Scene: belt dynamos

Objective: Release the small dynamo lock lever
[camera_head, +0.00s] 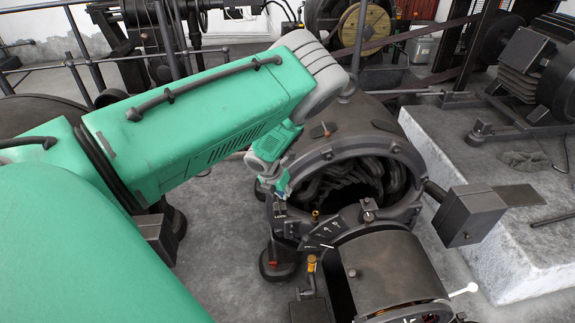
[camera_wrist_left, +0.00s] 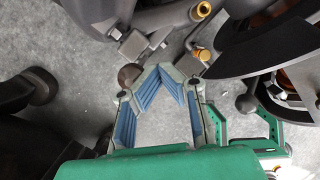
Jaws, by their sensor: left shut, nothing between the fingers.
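The small dynamo (camera_head: 398,268) is a dark brown metal drum in front of the large open ring housing (camera_head: 415,160). A short lever with an orange handle (camera_head: 311,264) stands at its left side; I cannot tell for certain that it is the lock lever. An orange-topped lever (camera_wrist_left: 200,53) also shows in the left wrist view. My left gripper (camera_head: 280,190) is in front of the large housing's left rim, above and left of the orange handle. In the left wrist view its blue-padded fingers (camera_wrist_left: 158,70) meet at the tips, shut and empty. My right gripper is in neither view.
A white-knobbed rod (camera_head: 463,290) sticks out at the small dynamo's right. A dark box on an arm (camera_head: 470,214) juts from the large housing's right. A concrete plinth (camera_head: 510,250) stands right of it. Bare grey floor (camera_head: 222,220) lies left of the housing.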

